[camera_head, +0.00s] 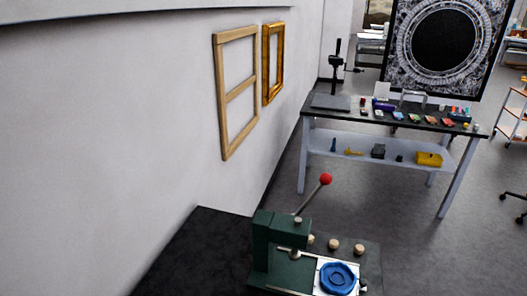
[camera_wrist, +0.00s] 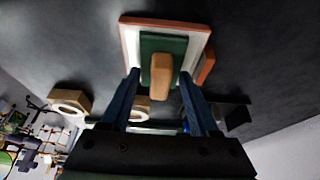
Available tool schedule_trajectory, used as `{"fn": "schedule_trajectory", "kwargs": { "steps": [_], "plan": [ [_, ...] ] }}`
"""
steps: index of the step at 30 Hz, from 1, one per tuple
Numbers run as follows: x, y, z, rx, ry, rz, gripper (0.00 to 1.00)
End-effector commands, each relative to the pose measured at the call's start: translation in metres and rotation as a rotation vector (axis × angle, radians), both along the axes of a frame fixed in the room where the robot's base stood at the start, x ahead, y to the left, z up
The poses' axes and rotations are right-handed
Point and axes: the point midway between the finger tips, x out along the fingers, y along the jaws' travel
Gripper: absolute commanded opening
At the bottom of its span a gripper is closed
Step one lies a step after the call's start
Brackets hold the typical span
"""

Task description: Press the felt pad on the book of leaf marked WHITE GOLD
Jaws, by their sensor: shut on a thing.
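In the wrist view my gripper (camera_wrist: 161,82) has its two blue fingers on either side of a green block with a tan handle (camera_wrist: 161,76), which looks like the felt pad. The fingers are shut on it. Right behind it is a flat white piece with a red-brown edge (camera_wrist: 206,66), which may be a book of leaf. I cannot tell whether the pad touches it. No WHITE GOLD marking is readable in either view. The head view does not show my gripper, the pad or any book I can make out.
Tan pieces with pale centres (camera_wrist: 70,101) lie at left in the wrist view. In the head view a green press (camera_head: 283,250) with a red-knobbed lever stands in front, beside a blue round piece (camera_head: 338,278). A cluttered workbench (camera_head: 340,118) stands farther back, with open floor between.

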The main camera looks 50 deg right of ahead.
Motion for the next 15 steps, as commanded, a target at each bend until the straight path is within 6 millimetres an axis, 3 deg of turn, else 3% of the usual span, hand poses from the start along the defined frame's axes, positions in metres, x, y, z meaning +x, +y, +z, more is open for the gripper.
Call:
{"fn": "schedule_trajectory", "kwargs": {
  "steps": [8,15],
  "plan": [
    [-0.001,0.001,0.000,0.003,0.004,0.000,0.17],
    [-0.001,0.001,0.018,0.002,0.002,0.001,0.17]
  ]
}}
